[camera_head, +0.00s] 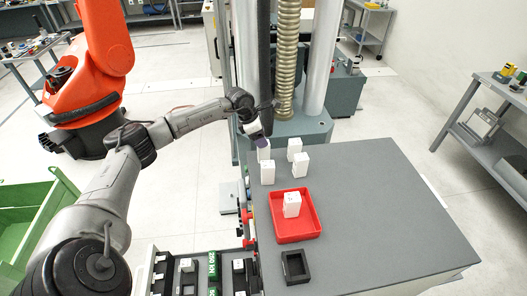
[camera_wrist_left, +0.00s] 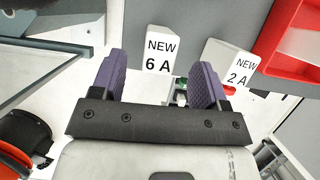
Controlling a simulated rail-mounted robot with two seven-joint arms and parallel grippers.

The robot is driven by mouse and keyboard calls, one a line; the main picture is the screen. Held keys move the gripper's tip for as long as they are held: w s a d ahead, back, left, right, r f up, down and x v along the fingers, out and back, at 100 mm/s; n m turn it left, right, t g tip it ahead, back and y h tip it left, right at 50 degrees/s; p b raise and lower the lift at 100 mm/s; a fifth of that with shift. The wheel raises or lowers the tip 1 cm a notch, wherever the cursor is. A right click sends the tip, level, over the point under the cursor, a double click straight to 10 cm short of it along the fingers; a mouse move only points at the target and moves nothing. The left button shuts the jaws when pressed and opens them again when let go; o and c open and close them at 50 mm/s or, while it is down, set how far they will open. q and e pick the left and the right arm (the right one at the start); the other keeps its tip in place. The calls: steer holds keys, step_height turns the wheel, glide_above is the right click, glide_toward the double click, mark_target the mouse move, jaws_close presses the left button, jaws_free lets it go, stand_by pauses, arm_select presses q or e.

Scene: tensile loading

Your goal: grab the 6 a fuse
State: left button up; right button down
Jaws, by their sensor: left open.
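The 6 A fuse is a white block (camera_wrist_left: 160,52) marked "NEW 6 A" in the left wrist view, standing just beyond and between my fingertips. My left gripper (camera_wrist_left: 160,75) has two purple fingers, spread apart with nothing held between them. In the head view my left gripper (camera_head: 257,138) is at the far left corner of the grey table, right by a white block (camera_head: 263,152) that looks like the same fuse. The gripper partly hides that block's top. My right gripper is not in view.
A white block marked "NEW 2 A" (camera_wrist_left: 232,64) stands close to the right of the 6 A. More white blocks (camera_head: 300,166) stand nearby. A red tray (camera_head: 308,233) holds one block. A black holder (camera_head: 296,268) sits in front. The table's right side (camera_head: 385,215) is clear.

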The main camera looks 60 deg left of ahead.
mark_target(263, 152)
arm_select(q)
steer(key=shift+p+x, duration=0.55)
steer(key=shift+x, duration=2.25)
steer(key=shift+s, duration=0.1)
steer(key=c, duration=1.1)
